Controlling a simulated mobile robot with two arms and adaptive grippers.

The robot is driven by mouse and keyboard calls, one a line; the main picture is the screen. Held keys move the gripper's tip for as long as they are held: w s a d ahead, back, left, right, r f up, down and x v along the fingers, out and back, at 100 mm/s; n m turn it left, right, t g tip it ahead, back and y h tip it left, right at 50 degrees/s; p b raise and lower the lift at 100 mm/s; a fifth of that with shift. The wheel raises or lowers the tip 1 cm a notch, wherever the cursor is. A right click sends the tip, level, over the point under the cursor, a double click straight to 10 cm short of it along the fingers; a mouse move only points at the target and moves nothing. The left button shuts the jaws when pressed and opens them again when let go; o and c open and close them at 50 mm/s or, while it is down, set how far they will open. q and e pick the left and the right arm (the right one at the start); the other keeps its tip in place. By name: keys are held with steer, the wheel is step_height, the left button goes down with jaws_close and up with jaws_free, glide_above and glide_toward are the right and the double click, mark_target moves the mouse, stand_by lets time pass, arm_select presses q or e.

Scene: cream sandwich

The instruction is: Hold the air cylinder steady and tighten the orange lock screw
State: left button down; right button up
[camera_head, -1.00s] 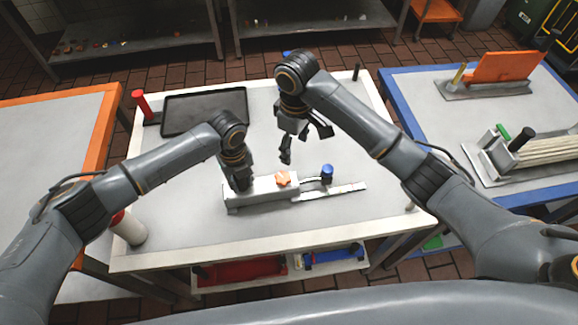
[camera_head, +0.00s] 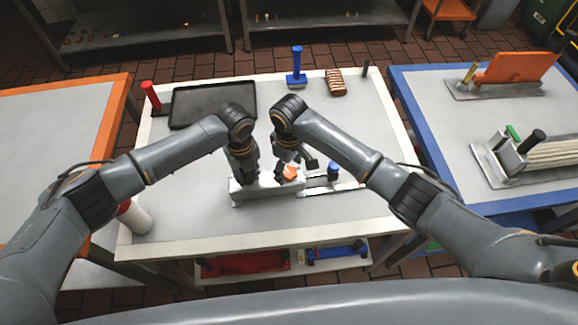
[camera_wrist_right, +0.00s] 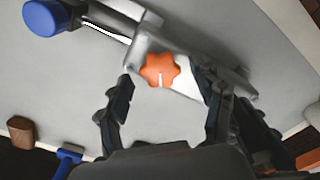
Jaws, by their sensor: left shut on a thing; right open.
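The air cylinder (camera_head: 262,186) is a grey-white block lying along the front middle of the table. My left gripper (camera_head: 243,178) is shut on its left part from above. The orange lock screw (camera_head: 290,173) is a star-shaped knob on the right part of the cylinder. My right gripper (camera_head: 292,172) is open just above the screw and partly hides it in the head view. In the right wrist view, the screw (camera_wrist_right: 160,70) shows ahead of the fingers, between their lines.
A black tray (camera_head: 212,103), a blue-handled tool (camera_head: 296,70) and a brown ridged block (camera_head: 335,84) lie at the back. The front table area is clear.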

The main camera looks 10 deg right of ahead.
steer(key=shift+f, duration=0.1)
steer(key=c, duration=1.2)
steer(key=shift+o, duration=0.2)
steer(key=shift+m, duration=3)
steer(key=shift+w, duration=0.1)
steer(key=o, duration=1.2)
steer(key=shift+c, duration=0.2)
